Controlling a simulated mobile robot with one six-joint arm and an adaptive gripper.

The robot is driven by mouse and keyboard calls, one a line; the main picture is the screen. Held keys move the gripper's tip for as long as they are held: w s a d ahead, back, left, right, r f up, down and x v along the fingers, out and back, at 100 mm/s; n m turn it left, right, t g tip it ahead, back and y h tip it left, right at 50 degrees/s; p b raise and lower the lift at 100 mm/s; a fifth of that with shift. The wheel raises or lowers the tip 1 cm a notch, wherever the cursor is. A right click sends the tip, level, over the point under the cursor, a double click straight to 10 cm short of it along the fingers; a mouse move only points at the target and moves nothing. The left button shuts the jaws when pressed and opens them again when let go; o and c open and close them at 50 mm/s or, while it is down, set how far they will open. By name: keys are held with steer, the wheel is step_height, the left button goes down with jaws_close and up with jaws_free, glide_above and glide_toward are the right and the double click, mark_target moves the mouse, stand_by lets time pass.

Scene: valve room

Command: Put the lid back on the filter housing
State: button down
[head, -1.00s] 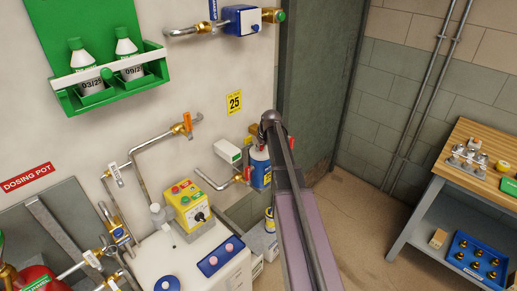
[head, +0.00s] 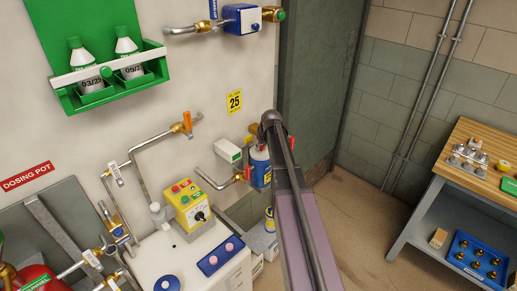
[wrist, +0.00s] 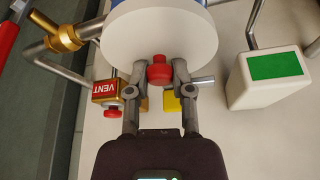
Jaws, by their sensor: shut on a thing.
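In the wrist view the lid is a round white disc (wrist: 160,35) with a red knob (wrist: 159,72) at its middle. My gripper (wrist: 160,77) is shut on this knob, one finger on each side. A blue edge shows behind the disc at the top of the picture; I cannot tell whether the lid touches what is behind it. In the head view the blue and white filter housing (head: 260,171) stands near the wall, partly hidden behind my arm.
A brass vent valve (wrist: 107,92) with a red knob sits left of the gripper in the wrist view. A white box with a green panel (wrist: 275,67) is at right. Pipes run close to both. In the head view a wooden bench (head: 470,140) stands at right, with clear floor before it.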

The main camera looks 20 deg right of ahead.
stand_by(0.3)
steer(key=shift+c, duration=2.1)
jaws_free()
steer(key=o, duration=0.4)
steer(key=shift+w, duration=0.1)
steer(key=shift+w+r, duration=0.1)
steer(key=shift+r+p, duration=3.4)
steer(key=shift+p, duration=0.1)
